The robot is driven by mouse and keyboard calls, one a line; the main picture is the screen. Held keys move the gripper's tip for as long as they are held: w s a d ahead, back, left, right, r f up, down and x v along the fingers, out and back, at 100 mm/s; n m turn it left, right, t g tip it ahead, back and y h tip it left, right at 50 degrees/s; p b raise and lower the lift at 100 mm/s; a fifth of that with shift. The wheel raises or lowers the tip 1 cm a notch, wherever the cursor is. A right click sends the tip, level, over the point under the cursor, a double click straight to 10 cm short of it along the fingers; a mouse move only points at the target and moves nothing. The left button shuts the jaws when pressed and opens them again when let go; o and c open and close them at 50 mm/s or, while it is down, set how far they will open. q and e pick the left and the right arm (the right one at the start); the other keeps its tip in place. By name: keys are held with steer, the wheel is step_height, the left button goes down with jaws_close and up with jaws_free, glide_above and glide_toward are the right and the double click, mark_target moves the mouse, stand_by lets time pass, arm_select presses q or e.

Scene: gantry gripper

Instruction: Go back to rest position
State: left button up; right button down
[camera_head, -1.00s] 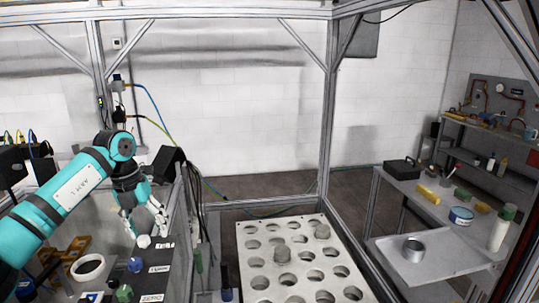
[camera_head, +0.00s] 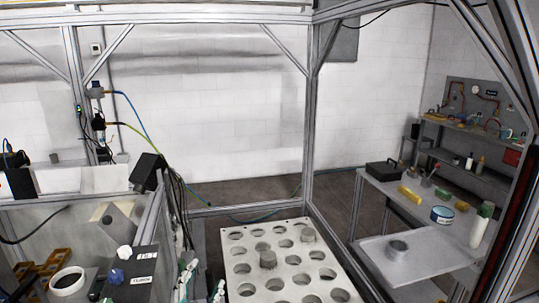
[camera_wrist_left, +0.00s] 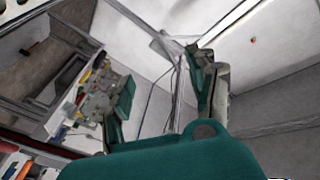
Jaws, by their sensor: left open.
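My left gripper (camera_head: 201,286) shows only by its teal and grey fingers at the bottom edge of the head view, between the cluttered bench and the plate with holes. The rest of my left arm is out of that view. In the left wrist view the same gripper (camera_wrist_left: 162,82) has its two fingers spread apart, with nothing between them. My right gripper is not in either view.
A bench at left carries a white ring (camera_head: 68,281) and small parts. Metal frame posts (camera_head: 310,130) stand around.

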arm_select(q)
steer(key=s+a+f+n+g+y, duration=0.2)
steer(key=s+a+f+n+g, duration=0.15)
steer(key=s+f, duration=0.3)
steer(key=s+a+f+n+g+y, duration=0.2)
steer(key=s+a+f+g, duration=0.15)
steer(key=s+f, duration=0.3)
steer(key=s+f+n+g+h, duration=0.1)
steer(key=s+f+g, duration=0.3)
steer(key=s, duration=0.5)
steer(key=s+f+g+h, duration=0.1)
steer(key=s+f+g, duration=0.25)
steer(key=s, duration=0.45)
step_height(320, 180, down, 29)
steer(key=s+g+b, duration=0.2)
steer(key=b, duration=0.1)
steer(key=s+a+f+b, duration=0.2)
steer(key=s+f, duration=1.4)
steer(key=f, duration=0.3)
steer(key=shift+s+g+y+b, duration=0.3)
steer(key=shift+s+g+b, duration=0.05)
steer(key=shift+g+b, duration=0.1)
